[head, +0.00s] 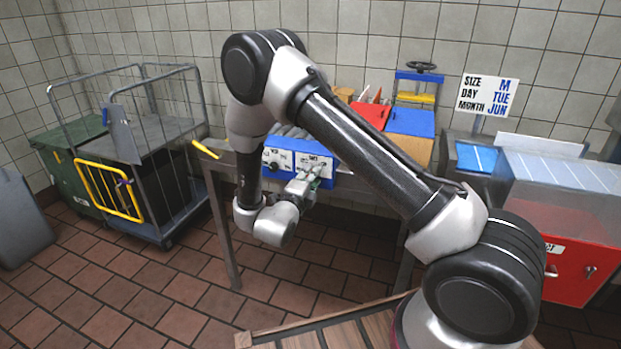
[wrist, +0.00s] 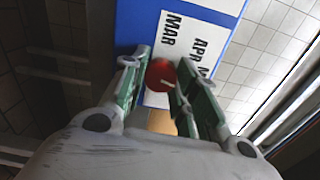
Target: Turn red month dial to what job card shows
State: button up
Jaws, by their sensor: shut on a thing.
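The red month dial (wrist: 161,73) sits between the two green-padded fingers of my gripper (wrist: 160,82) in the wrist view, and the gripper is shut on it. A short pale mark shows on the dial; which month it points to I cannot tell. Printed labels around it read MAR and APR, with another starting with M partly hidden by a finger. In the head view my gripper (head: 311,180) reaches the front of the blue dial box (head: 283,146), hiding the red dial there.
Two white dial plates show on the box front, the left with a black knob (head: 274,167). A wire cage trolley (head: 150,130) stands left; a clear-topped case (head: 560,170) is right.

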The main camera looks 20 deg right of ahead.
jog(key=m, duration=0.5)
jog(key=shift+f+m, duration=0.15)
jog(key=shift+m, duration=0.25)
dwell(0.4)
jog(key=o, duration=1)
jog(key=v, duration=1.2)
